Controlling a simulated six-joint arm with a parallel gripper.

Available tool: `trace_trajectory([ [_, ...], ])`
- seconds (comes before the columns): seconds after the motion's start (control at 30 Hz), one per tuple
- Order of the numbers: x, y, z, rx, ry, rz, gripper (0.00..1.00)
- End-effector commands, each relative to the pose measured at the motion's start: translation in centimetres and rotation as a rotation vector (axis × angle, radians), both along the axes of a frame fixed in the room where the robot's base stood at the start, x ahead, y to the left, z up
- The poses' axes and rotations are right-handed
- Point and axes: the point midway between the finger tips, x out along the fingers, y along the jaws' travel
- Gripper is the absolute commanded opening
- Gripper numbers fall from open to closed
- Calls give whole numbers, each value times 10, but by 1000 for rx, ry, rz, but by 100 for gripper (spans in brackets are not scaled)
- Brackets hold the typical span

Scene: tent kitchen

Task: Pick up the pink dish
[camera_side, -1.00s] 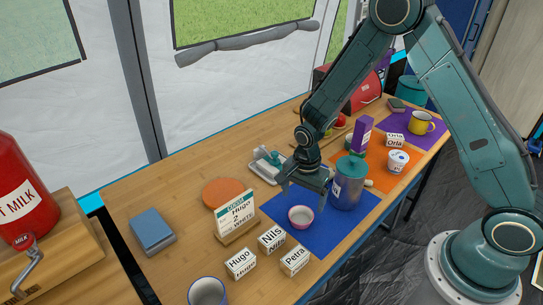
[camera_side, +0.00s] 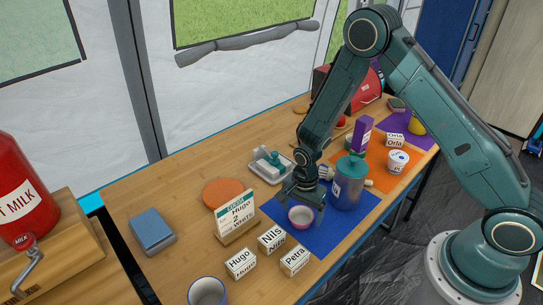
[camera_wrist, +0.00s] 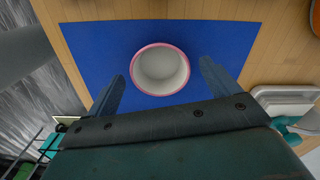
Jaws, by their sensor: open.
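The pink dish (camera_side: 301,217) is a small round bowl with a pink rim and pale inside. It stands upright on the blue mat (camera_side: 325,240). In the wrist view the dish (camera_wrist: 160,70) lies ahead of and between the two spread fingers, with blue mat visible on both sides of it. My gripper (camera_side: 302,208) is open and empty, close above and just behind the dish in the side view. In the wrist view my gripper (camera_wrist: 162,86) has one finger on each side of the dish's near edge. I cannot tell whether either finger touches it.
Name blocks (camera_side: 271,240) and a cocoa card (camera_side: 236,218) stand to the left. A white tray (camera_side: 270,172) sits behind. The mat's front is clear.

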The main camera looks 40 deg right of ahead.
Motion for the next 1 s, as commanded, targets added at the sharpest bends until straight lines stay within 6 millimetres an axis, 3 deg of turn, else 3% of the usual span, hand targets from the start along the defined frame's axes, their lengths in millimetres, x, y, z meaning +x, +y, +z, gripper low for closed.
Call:
trace_trajectory([
  [0.2,0,0,-12,0,0,1,88],
  [0.7,0,0,-13,0,-1,1,88],
  [0.73,0,0,-13,0,-1,1,86],
  [0.93,0,0,-13,0,-1,1,47],
  [1.0,0,0,-13,0,-1,1,42],
])
